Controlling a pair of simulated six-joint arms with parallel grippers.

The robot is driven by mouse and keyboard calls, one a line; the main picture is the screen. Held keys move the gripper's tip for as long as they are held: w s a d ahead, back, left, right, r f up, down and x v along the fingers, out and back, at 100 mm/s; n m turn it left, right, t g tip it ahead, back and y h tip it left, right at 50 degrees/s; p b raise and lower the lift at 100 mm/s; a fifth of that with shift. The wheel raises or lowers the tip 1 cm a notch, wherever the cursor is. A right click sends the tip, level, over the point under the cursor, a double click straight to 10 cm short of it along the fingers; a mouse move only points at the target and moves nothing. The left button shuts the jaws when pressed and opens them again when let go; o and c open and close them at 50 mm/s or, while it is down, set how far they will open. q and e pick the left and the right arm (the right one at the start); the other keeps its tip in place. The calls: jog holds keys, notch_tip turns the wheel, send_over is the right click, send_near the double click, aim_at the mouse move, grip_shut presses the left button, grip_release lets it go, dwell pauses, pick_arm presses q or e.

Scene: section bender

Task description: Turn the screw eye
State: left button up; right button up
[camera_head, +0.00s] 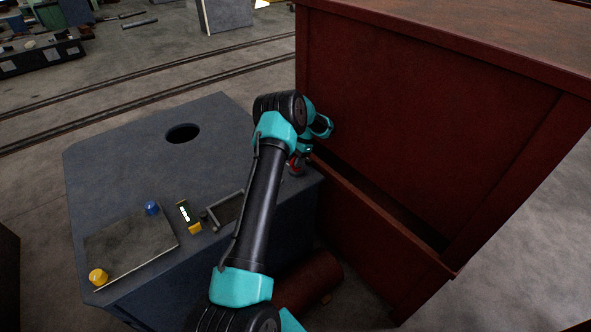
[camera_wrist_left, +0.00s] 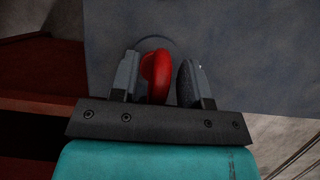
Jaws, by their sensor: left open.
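The red screw eye (camera_wrist_left: 154,75) stands up from the blue-grey machine top in the left wrist view. My left gripper (camera_wrist_left: 159,72) is open, with one finger on each side of the ring. The ring sits nearer the picture's left finger, and a gap shows on its right. I cannot tell whether the left finger touches it. In the head view, a little of the red screw eye (camera_head: 296,165) shows at the machine's right corner, partly hidden by my left gripper (camera_head: 302,157). My right gripper is not in view.
The blue-grey machine top (camera_head: 120,165) has a round hole (camera_head: 182,133), a blue knob (camera_head: 152,208), a yellow knob (camera_head: 98,276) and a small lit display (camera_head: 185,213). A tall dark red cabinet (camera_head: 420,120) stands close on the right of my left gripper.

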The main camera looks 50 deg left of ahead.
pick_arm(q)
jog(key=shift+r, duration=0.5)
notch_tip(320, 180, up, 2)
jog(key=shift+r, duration=0.2)
jog(key=o, duration=0.7)
jog(key=s+d, duration=0.4)
jog(key=d, duration=0.1)
jog(key=shift+s, duration=0.15)
jog(key=shift+s+d+r, duration=0.25)
jog(key=shift+s+d, duration=0.4)
jog(key=shift+d, duration=0.3)
jog(key=c, duration=0.7)
jog(key=s+d, duration=0.5)
jog(key=shift+r, duration=0.35)
jog(key=shift+d, duration=0.1)
